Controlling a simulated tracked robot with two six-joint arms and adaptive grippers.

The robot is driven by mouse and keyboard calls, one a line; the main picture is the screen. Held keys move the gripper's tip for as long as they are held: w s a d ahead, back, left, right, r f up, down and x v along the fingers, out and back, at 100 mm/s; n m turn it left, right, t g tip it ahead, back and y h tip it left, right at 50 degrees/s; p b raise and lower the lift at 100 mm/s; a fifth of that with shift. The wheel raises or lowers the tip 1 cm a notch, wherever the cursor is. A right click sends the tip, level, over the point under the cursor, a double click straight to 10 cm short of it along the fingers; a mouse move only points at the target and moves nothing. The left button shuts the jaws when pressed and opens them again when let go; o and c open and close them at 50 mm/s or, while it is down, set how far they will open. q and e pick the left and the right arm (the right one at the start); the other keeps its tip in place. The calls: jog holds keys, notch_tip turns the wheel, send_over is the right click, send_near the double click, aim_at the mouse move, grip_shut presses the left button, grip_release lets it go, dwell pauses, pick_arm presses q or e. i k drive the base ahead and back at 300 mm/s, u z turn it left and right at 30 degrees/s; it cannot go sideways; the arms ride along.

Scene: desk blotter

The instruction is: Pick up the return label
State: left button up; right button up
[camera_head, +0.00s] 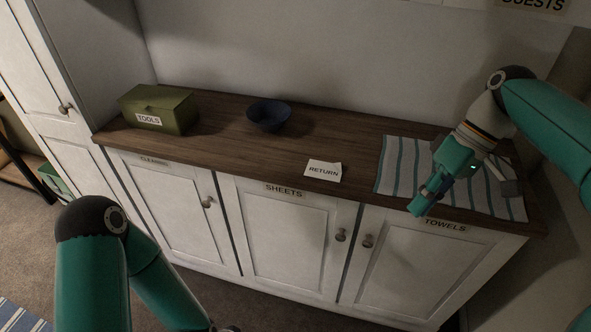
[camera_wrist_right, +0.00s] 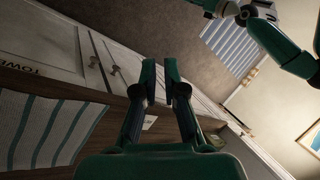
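The return label (camera_head: 323,171), a small white card reading "RETURN", lies near the front edge of the wooden countertop (camera_head: 225,153), above the SHEETS door. In the right wrist view a white piece of it (camera_wrist_right: 149,122) shows between my fingers, farther off. My right gripper (camera_head: 421,203) is to the right of the label, near the counter's front edge by the striped cloth, and apart from the label. In the right wrist view its fingertips (camera_wrist_right: 160,72) have a narrow gap with nothing between them. My left arm is at the lower left; its fingers are not clear.
A green TOOLS box (camera_head: 158,107) and a dark blue bowl (camera_head: 268,115) stand behind and left of the label. A striped cloth (camera_head: 397,165) lies to its right, with a grey object (camera_head: 509,188) on it. Bare wood surrounds the label.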

aim_at(330, 172)
jog(key=u, duration=0.15)
jog(key=i, duration=1)
jog(key=z, duration=0.05)
